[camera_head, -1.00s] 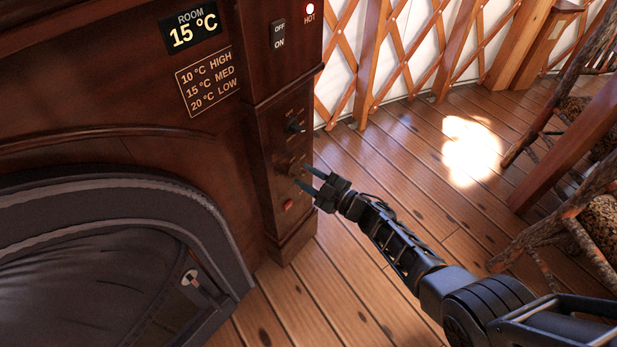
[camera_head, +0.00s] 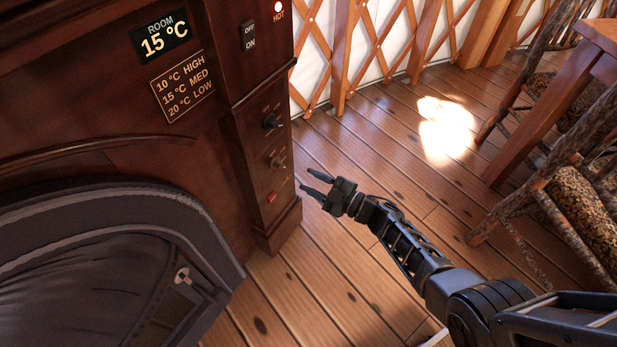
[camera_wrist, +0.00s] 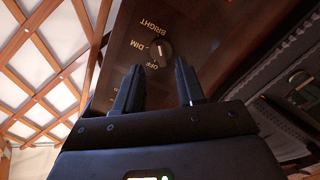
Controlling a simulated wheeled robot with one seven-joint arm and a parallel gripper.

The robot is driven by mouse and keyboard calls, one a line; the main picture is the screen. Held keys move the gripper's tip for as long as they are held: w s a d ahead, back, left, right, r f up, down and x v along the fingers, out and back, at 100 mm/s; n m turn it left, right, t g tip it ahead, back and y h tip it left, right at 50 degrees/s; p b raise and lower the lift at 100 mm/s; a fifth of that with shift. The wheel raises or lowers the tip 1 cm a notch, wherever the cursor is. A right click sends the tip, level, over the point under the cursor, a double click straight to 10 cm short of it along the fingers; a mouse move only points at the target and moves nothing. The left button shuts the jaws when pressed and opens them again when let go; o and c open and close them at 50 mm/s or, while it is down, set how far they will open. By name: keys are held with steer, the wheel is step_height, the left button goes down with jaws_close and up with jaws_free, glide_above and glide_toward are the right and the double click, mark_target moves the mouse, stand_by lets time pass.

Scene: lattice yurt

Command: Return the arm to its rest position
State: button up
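My gripper (camera_head: 313,183) is open and empty, held in the air to the right of the dark wooden cabinet's narrow control column (camera_head: 262,150), apart from it. Its two fingers also show spread in the wrist view (camera_wrist: 158,88). The column carries a black upper knob (camera_head: 271,121), a second knob (camera_head: 277,160) below it and a small red switch (camera_head: 271,197). In the wrist view a knob (camera_wrist: 159,52) with BRIGHT, DIM and OFF markings lies beyond the fingertips. My arm reaches in from the lower right.
A display reading 15 °C (camera_head: 160,36) and a temperature plate (camera_head: 183,87) are on the cabinet. A dark padded bag or seat (camera_head: 90,270) fills the lower left. A wooden table (camera_head: 570,90) and branch-framed chairs (camera_head: 590,210) stand right. Lattice wall (camera_head: 350,45) is behind. Floor between is open.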

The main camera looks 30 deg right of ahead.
stand_by(0.4)
steer(key=s+a+r+m+t+h, duration=0.1)
steer(key=s+a+m+h, duration=0.15)
steer(key=s+a, duration=0.4)
steer(key=s+a+r+m+t+h, duration=0.1)
steer(key=s+a+r+m+h, duration=0.2)
steer(key=s, duration=0.6)
steer(key=s+r+m+h, duration=0.1)
steer(key=s+r+m, duration=0.15)
steer(key=s, duration=0.35)
steer(key=s+d+r+m+g+h, duration=0.1)
steer(key=s+r, duration=0.2)
steer(key=s, duration=0.3)
steer(key=s+r+m+h, duration=0.1)
steer(key=s+r+m, duration=0.15)
steer(key=s, duration=0.35)
steer(key=s+d+r+m+g, duration=0.1)
steer(key=s+d+r, duration=0.1)
steer(key=s+r, duration=0.4)
steer(key=s+d+r+m+g, duration=0.1)
steer(key=s+d+r, duration=0.15)
steer(key=r, duration=0.65)
step_height(320, 180, up, 17)
steer(key=s+p, duration=0.1)
steer(key=p, duration=1.5)
steer(key=shift+a+f, duration=0.2)
steer(key=shift+a, duration=0.25)
